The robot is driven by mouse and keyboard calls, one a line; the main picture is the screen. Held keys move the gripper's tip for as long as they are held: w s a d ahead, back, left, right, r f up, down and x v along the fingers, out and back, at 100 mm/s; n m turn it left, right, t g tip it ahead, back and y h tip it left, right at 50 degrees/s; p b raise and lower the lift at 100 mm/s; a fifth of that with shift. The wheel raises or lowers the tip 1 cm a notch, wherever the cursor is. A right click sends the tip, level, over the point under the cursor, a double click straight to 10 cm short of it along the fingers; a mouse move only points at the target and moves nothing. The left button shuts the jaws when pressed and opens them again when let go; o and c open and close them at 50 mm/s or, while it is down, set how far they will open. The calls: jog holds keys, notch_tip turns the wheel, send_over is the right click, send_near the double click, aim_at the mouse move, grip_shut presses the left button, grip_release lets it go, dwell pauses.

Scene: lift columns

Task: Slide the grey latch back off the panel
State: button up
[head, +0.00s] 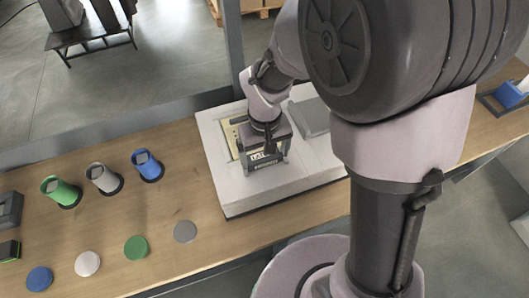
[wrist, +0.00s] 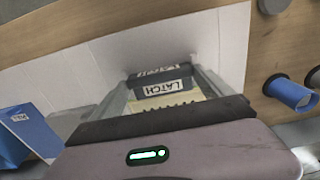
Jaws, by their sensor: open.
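The grey latch is a dark block with a white "LATCH" label; it shows in the wrist view (wrist: 172,86) and partly in the head view (head: 262,158). It sits on a white box (head: 222,178), beside a pale yellow panel (head: 233,133) that is partly hidden under my gripper. My gripper (head: 265,163) is over the box with its jaws open. In the wrist view my gripper (wrist: 163,84) has one finger on each side of the latch. I cannot tell whether the fingers touch it.
A grey block (head: 311,117) lies on the box, right of my gripper. Green (head: 62,191), grey (head: 104,179) and blue (head: 148,165) cups stand on the wooden table (head: 185,207) at left, with several flat discs in front. A blue object (head: 510,94) is at far right.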

jog(key=o, duration=1.8)
notch_tip(320, 180, up, 17)
jog(key=p, duration=0.5)
jog(key=shift+r+p, duration=0.2)
jog(key=shift+p, duration=0.1)
jog(key=s+d+f+m+t+b, duration=0.1)
jog(key=s+d+m+t+b, duration=0.1)
jog(key=s+b, duration=0.2)
jog(key=s+d+f+m+t+y+b, duration=0.1)
jog(key=s+d+f+m+t+b, duration=0.1)
jog(key=s+m+b, duration=0.1)
jog(key=s+d+f+m+t+y+b, duration=0.1)
jog(key=s+d+f+m+b, duration=0.1)
jog(key=s+b, duration=0.3)
jog(key=shift+s+d+f+m+t+b, duration=0.15)
jog(key=shift+d+t+b, duration=0.1)
jog(key=shift+b, duration=0.15)
jog(key=shift+d+f+m+t+b, duration=0.15)
jog(key=shift+d+b, duration=0.1)
jog(key=shift+b, duration=0.15)
